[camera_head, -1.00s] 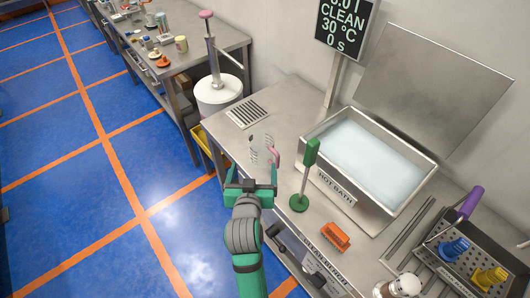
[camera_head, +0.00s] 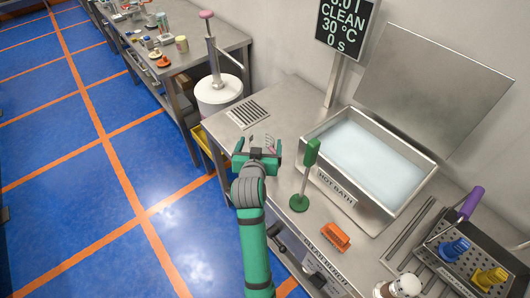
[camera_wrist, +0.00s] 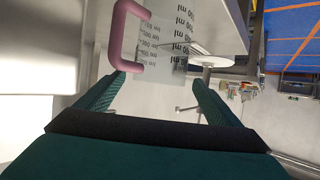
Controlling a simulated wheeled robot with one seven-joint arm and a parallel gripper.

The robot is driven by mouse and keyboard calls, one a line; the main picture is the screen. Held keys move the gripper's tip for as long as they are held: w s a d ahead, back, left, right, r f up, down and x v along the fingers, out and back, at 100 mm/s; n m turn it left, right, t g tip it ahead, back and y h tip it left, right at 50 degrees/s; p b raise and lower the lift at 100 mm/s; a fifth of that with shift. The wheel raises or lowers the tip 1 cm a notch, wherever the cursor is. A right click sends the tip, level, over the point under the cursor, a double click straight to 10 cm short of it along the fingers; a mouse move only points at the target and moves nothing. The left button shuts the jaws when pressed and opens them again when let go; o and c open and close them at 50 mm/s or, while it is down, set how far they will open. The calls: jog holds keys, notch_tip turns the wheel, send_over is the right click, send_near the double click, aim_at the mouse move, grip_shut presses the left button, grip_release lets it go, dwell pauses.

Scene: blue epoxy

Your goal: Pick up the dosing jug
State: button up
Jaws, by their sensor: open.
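The dosing jug (camera_wrist: 168,45) is a clear vessel with dark volume markings and a pink handle (camera_wrist: 124,32). In the wrist view it is ahead of my gripper (camera_wrist: 157,80), at the top middle, with the handle nearer the left finger. The fingers are apart with nothing gripped. The handle's lower end appears close to the left fingertip; I cannot tell whether they touch. In the head view my gripper (camera_head: 258,150) is at the jug on the steel bench (camera_head: 228,142) and hides most of it; only a little of the jug (camera_head: 268,138) shows.
A green stand (camera_head: 300,202) is close right of my gripper, with the hot bath (camera_head: 370,160) behind it. An orange block (camera_head: 336,236) lies nearer the front. A drain grate (camera_head: 247,114) is set behind the jug, and a white canister (camera_head: 218,92) stands past the bench's left end.

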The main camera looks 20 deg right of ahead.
aim_at(263, 134)
jog(key=shift+x, duration=1.55)
jog(key=shift+f, duration=0.1)
jog(key=c, duration=1.5)
